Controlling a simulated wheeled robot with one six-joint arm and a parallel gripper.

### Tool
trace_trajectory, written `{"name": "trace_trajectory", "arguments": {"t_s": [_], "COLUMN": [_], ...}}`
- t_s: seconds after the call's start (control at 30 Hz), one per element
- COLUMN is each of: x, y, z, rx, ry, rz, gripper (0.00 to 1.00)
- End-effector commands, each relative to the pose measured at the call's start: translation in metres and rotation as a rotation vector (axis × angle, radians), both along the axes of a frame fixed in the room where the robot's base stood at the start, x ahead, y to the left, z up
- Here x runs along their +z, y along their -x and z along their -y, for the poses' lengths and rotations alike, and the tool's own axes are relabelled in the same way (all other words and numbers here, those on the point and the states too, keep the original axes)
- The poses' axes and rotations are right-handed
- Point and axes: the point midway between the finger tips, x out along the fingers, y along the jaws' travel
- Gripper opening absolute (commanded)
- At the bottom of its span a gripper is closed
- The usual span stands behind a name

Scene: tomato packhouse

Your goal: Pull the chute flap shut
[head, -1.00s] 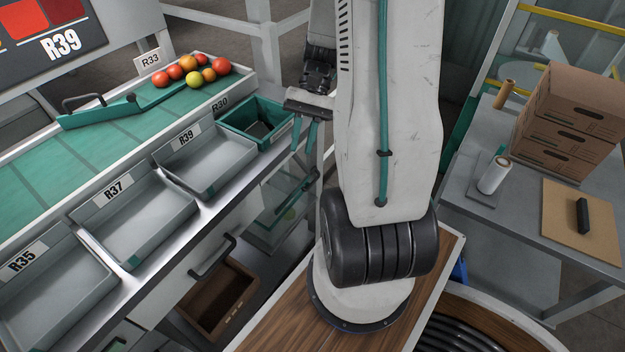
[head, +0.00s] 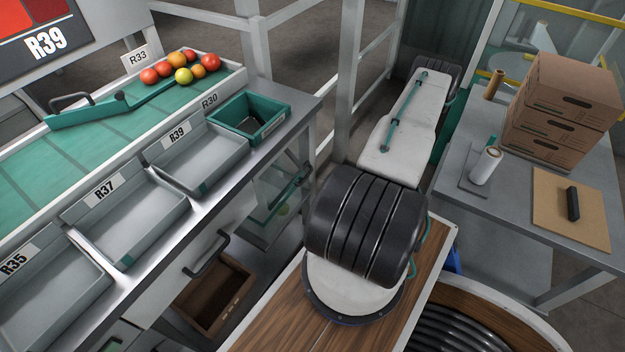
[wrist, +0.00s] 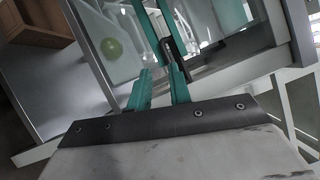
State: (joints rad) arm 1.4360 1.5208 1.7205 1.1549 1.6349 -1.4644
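The chute flap, which I take to be the clear panel (head: 268,190) with teal edging, is at the end of the bench below the green bin. How far it stands open is hard to tell. In the wrist view the clear panel (wrist: 125,62) shows a teal bar and a dark handle (wrist: 182,62). My gripper (wrist: 160,72) has its two teal fingers apart, with a narrow empty gap, just short of the bar and handle. Contact cannot be made out. In the head view my gripper is hidden.
A green tomato (wrist: 112,47) shows behind the clear panel. Grey trays (head: 125,222) and the green bin (head: 250,120) line the bench. White frame posts (head: 345,95) stand behind. A table (head: 500,215) with cartons is at right.

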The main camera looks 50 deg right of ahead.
Motion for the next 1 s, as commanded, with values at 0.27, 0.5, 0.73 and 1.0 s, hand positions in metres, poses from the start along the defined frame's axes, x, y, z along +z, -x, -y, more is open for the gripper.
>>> {"name": "trace_trajectory", "arguments": {"t_s": [0.27, 0.5, 0.73, 1.0], "x": [0.003, 0.008, 0.012, 0.014], "y": [-0.012, -0.042, -0.069, -0.077], "z": [0.019, 0.002, -0.012, -0.015], "rx": [-0.099, -0.095, -0.096, -0.099], "ry": [0.201, 0.207, 0.205, 0.206], "rz": [0.146, 0.149, 0.148, 0.148], "gripper": [0.2, 0.2, 0.2, 0.2]}}
